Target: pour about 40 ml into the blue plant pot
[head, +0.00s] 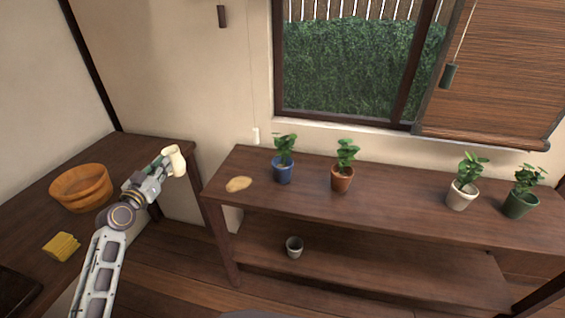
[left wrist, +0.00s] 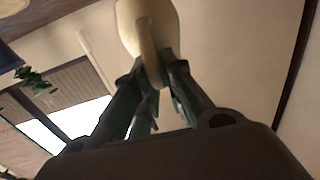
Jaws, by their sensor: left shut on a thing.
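The blue plant pot (head: 283,174) stands upright with a leafy plant at the left part of the shelf top. My left gripper (head: 165,168) is shut on a cream-coloured vessel (head: 176,160), left of the blue pot and apart from it. In the left wrist view the fingers (left wrist: 155,85) close on the handle of the vessel (left wrist: 130,22). Whether there is liquid inside cannot be seen. In the left wrist view a plant (left wrist: 36,80) shows at the left. My right gripper is not in view.
A terracotta pot (head: 342,179), a white pot (head: 460,196) and a green pot (head: 520,204) stand along the shelf (head: 400,208). A tan flat piece (head: 238,184) lies left of the blue pot. A small grey pot (head: 294,247) is below. A wooden tub (head: 82,188) and yellow block (head: 61,246) are left.

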